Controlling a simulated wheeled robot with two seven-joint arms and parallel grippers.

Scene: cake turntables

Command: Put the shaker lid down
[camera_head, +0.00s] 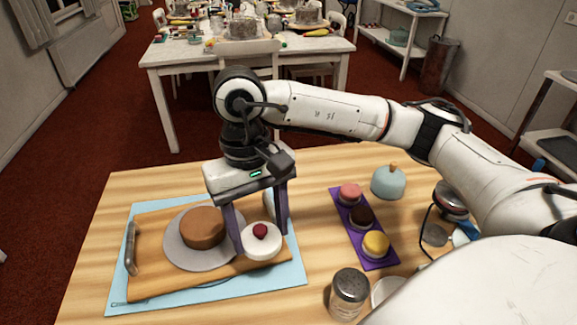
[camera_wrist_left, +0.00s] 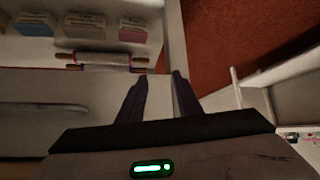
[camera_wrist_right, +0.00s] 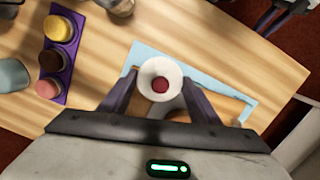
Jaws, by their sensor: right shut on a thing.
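In the right wrist view this white round piece (camera_wrist_right: 160,88) sits between the fingertips (camera_wrist_right: 160,82). I cannot tell whether it touches the board. The glass shaker (camera_head: 347,296) stands upright at the table's front, with a grey speckled top (camera_head: 350,283). I cannot make out a separate shaker lid. My left gripper (camera_wrist_left: 159,78) is open and empty in the left wrist view; the head view does not show it.
A brown cake (camera_head: 203,228) sits on a grey disc (camera_head: 177,254) on the board, with a light blue mat (camera_head: 290,277) beneath. A purple tray (camera_head: 375,264) holds three small cakes. A pale blue dome (camera_head: 388,184) stands behind it. Bare table lies between mat and tray.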

